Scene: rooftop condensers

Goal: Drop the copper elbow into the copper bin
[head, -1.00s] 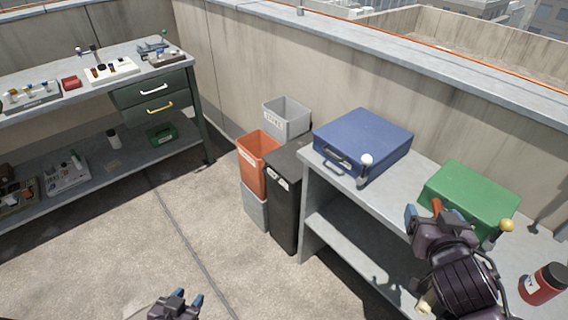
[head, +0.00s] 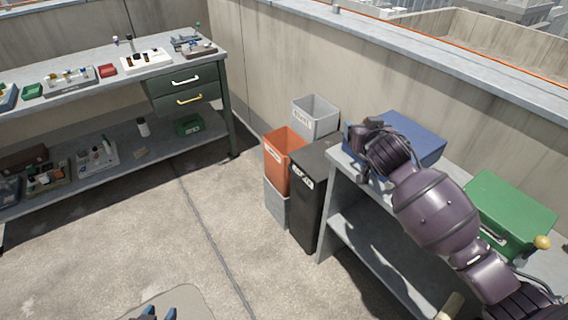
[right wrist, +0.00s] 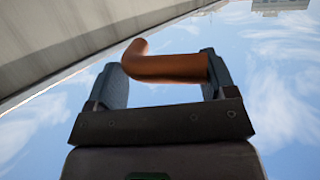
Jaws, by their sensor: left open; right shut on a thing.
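The copper elbow (right wrist: 168,68) is a bent, reddish-brown pipe piece, held between both fingers of my right gripper (right wrist: 165,80) in the right wrist view. In the head view my right arm reaches over the blue case, and its hand (head: 368,150) hides the elbow. An orange bin (head: 279,165) with a white label stands left of that hand, apart from it. I cannot read the label, so I cannot confirm that this is the copper bin. My left gripper (head: 158,314) is open at the bottom edge, with only its blue fingertips showing.
A grey bin (head: 316,118) stands behind the orange one, and a tall black bin (head: 309,205) beside it. The right bench (head: 345,178) holds a blue case (head: 418,135) and a green case (head: 507,212). A cluttered bench (head: 115,82) stands left. The middle floor is clear.

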